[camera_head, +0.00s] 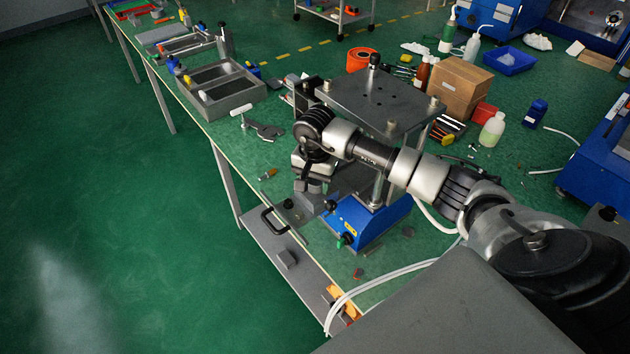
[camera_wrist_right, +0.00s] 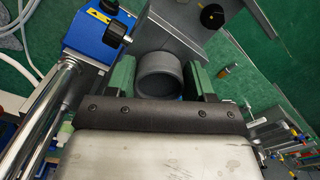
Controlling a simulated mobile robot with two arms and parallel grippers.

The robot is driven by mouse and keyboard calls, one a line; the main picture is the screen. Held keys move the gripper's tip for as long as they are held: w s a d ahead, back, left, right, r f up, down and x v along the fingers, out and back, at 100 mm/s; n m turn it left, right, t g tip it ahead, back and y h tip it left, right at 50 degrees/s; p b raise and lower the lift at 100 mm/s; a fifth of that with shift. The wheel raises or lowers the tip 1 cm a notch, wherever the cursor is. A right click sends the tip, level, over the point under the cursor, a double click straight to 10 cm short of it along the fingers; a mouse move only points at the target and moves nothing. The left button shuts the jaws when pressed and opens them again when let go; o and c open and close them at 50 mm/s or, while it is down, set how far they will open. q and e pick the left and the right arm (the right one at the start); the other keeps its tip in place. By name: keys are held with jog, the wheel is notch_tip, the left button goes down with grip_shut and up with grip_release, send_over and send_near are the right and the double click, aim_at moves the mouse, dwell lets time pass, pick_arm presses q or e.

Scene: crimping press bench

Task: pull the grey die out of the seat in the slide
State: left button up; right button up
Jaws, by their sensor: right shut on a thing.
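The grey die (camera_wrist_right: 158,76) is a round, hollow grey cylinder in the right wrist view. My right gripper (camera_wrist_right: 160,82) is shut on it, with a green pad on either side. In the head view my right gripper (camera_head: 309,186) points down beside the press. The slide (camera_wrist_right: 185,28) is a flat grey plate under and beyond the die in the wrist view. The die's lower end is hidden, so I cannot tell whether it is still in the seat. My left gripper is not in view.
The press has a steel top plate (camera_head: 380,98), bright columns and a blue base (camera_head: 372,222) close to my right arm. A grey plate with a black handle (camera_head: 272,219) juts over the bench's front edge. A grey tray (camera_head: 222,98) and a cardboard box (camera_head: 460,88) stand farther back.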

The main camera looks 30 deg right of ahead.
jog(key=shift+r+p, duration=0.45)
jog(key=shift+r, duration=1.1)
jog(key=shift+r+p, duration=0.45)
jog(key=shift+r, duration=1.05)
jog(key=shift+r+p, duration=0.45)
jog(key=shift+r, duration=1.05)
jog(key=shift+r, duration=0.1)
jog(key=shift+r+p, duration=0.45)
jog(key=shift+r, duration=0.95)
